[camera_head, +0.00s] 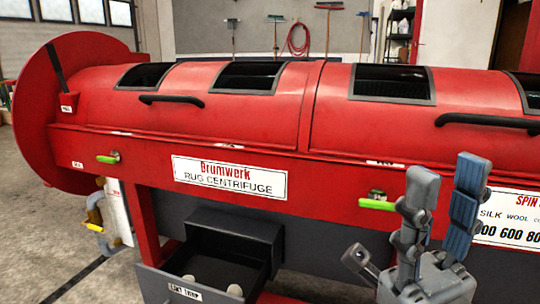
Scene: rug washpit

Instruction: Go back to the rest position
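My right gripper (446,182) is at the lower right, pointing up, with its two blue-padded fingers apart and nothing between them. It stands in front of the red rug centrifuge (248,138) and covers part of its front panel and the edge of a white label. I cannot tell whether it touches the machine. My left gripper is not in view. The centrifuge's two lids, with black handles, are down.
A dark drawer (152,286) stands pulled out below the centrifuge, with pale round things inside. Green-handled latches (376,204) stick out from the front. A pipe with a yellow handle (94,228) is at the left. Open grey floor (35,235) lies at far left.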

